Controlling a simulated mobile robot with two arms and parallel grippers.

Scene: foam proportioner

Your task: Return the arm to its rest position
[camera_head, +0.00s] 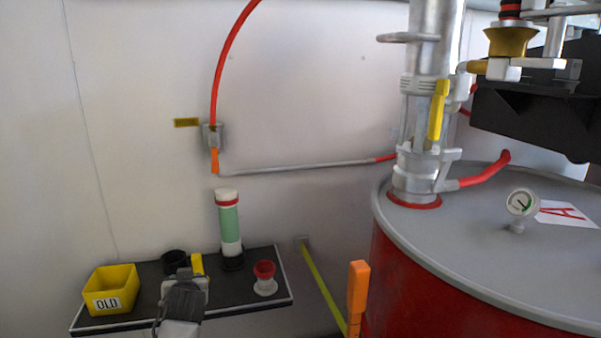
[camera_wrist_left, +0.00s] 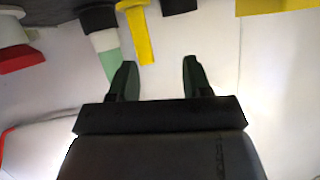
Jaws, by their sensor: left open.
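My left gripper (camera_head: 184,288) is at the front of the small dark shelf (camera_head: 140,278) in the head view, its dark body partly covering the shelf. In the left wrist view its two fingers (camera_wrist_left: 158,78) stand apart with nothing between them. A yellow piece (camera_head: 197,264) shows just behind the gripper; in the wrist view the yellow piece (camera_wrist_left: 138,35) lies beyond the fingers, apart from them. My right gripper is not in view.
The shelf holds a yellow bin marked OLD (camera_head: 110,289), a black ring-like part (camera_head: 175,262), a green-and-white cylinder (camera_head: 229,225) and a red-topped white cup (camera_head: 265,278). A red drum (camera_head: 410,285) with pipework (camera_head: 424,110) stands right. An orange-handled tool (camera_head: 357,288) stands between.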

